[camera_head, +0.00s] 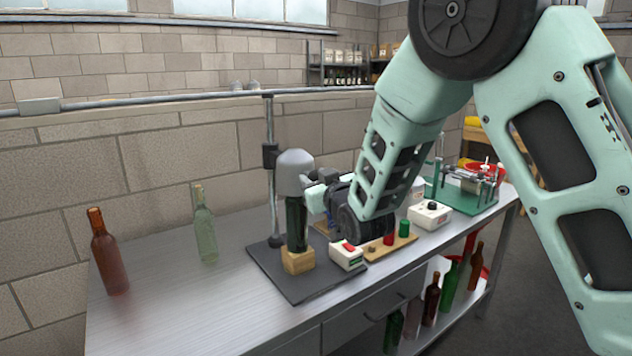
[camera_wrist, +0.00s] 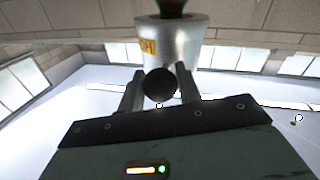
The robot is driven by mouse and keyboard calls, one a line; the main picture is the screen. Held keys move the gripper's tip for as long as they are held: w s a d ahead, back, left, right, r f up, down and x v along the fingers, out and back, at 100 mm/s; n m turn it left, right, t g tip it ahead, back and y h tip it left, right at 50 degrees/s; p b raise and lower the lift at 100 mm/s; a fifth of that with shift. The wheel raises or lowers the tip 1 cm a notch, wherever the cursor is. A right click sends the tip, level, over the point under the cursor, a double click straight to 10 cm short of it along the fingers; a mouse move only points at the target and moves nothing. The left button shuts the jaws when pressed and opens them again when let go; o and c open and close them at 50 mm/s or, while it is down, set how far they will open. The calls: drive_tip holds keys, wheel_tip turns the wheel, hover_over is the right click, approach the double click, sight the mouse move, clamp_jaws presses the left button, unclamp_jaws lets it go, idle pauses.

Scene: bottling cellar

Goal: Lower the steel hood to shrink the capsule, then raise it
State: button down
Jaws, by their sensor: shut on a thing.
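The steel hood (camera_head: 294,172) is a grey dome beside the post (camera_head: 271,190) of a dark stand. A dark green bottle (camera_head: 296,224) stands upright below it on a wooden block (camera_head: 298,262). The bottle's top and capsule are hidden by the hood, which sits down over the neck. My gripper (camera_head: 314,194) is at the hood's right side. In the wrist view the hood (camera_wrist: 186,40) bears a yellow label, and my gripper (camera_wrist: 160,88) is shut on its round black knob (camera_wrist: 160,83). The bottle (camera_wrist: 172,6) shows at the hood's mouth.
A control box (camera_head: 347,256) with a red switch stands right of the bottle. A wooden board (camera_head: 388,248) with red and green pieces and another white box (camera_head: 430,215) are farther right. A brown bottle (camera_head: 108,252) and a clear green bottle (camera_head: 205,228) stand left on the bench.

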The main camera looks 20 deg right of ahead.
drive_tip(key=shift+s+f, duration=0.1)
drive_tip(key=shift+f, duration=0.25)
drive_tip(key=c, duration=1)
unclamp_jaws()
drive_tip(key=shift+f, duration=0.1)
drive_tip(key=shift+s, duration=0.15)
drive_tip(key=s+b, duration=0.2)
drive_tip(key=s, duration=0.2)
drive_tip(key=s+d+b, duration=0.1)
drive_tip(key=s+b, duration=0.1)
drive_tip(key=s, duration=0.2)
drive_tip(key=s+b, duration=0.2)
drive_tip(key=s, duration=0.2)
drive_tip(key=shift+d+f+b, duration=0.1)
drive_tip(key=shift+d+b, duration=0.05)
drive_tip(key=shift+b, duration=0.2)
drive_tip(key=shift+s+d+r+b, duration=0.2)
drive_tip(key=shift+s+b, duration=1.05)
drive_tip(key=shift+b, duration=0.6)
drive_tip(key=shift+s+d+r+b, duration=0.1)
drive_tip(key=shift+s+d+b, duration=0.05)
drive_tip(key=shift+s+b, duration=1.4)
